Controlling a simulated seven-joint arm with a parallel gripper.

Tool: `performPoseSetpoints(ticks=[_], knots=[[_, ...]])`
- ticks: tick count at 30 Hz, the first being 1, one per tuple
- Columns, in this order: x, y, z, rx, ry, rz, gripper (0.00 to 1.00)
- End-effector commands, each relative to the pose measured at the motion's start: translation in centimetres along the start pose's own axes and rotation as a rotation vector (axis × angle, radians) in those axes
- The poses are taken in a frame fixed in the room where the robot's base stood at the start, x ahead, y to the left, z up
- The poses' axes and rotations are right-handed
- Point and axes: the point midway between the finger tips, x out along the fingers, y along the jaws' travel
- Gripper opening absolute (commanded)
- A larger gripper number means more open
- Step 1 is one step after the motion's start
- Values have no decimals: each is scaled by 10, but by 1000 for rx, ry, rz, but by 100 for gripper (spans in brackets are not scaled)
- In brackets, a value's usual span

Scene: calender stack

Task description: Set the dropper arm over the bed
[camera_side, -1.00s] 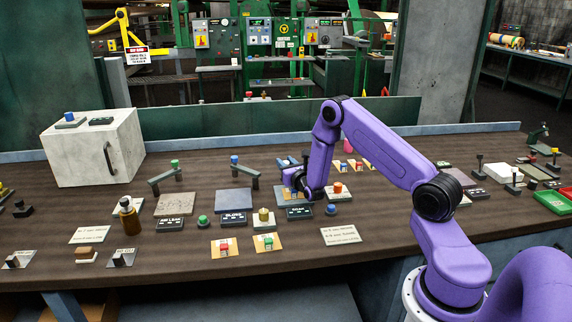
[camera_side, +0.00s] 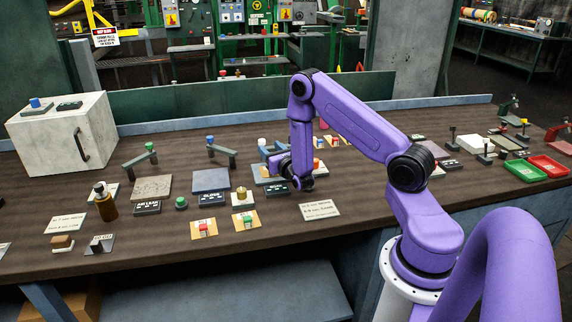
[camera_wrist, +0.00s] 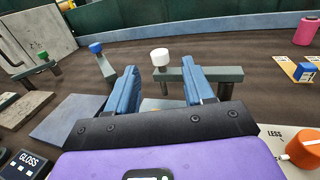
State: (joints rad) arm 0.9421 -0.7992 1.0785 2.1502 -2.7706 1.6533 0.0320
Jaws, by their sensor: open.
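Three small swing arms stand on the bench, each above or behind a flat plate; no label tells which is the dropper arm. The white-capped arm (camera_wrist: 160,58) is straight ahead of my gripper (camera_wrist: 160,70), its bar showing between and behind the fingers. A blue-grey plate (camera_wrist: 153,104) lies by it. The blue-capped arm (camera_wrist: 96,48) is to the left by a blue plate (camera_wrist: 68,116), and the green-capped arm (camera_wrist: 43,57) farther left by a grey plate (camera_wrist: 24,106). My blue fingers are apart, with nothing held. In the side view my gripper (camera_side: 280,168) hides part of the white-capped arm.
An orange knob (camera_wrist: 304,147) stands close at the right. A pink cylinder (camera_wrist: 306,31) and small cards are farther right. A pale box (camera_side: 62,135) stands at the left. Labelled blocks, buttons and a brown bottle (camera_side: 105,202) line the bench front.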

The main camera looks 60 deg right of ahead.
Motion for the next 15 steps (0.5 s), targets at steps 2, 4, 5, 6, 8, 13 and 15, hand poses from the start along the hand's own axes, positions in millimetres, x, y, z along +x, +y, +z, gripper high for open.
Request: performPoseSetpoints(ticks=[2,4,5,6,8,13,15], knots=[[-16,1,-1,-3,5,4,52],[-30,2,-1,-2,5,5,52],[-36,2,-2,-3,6,5,52],[-44,1,-1,-3,6,5,52],[-56,1,-1,-4,6,5,52],[-85,1,-1,-3,5,5,52],[-93,1,-1,-1,5,4,52]])
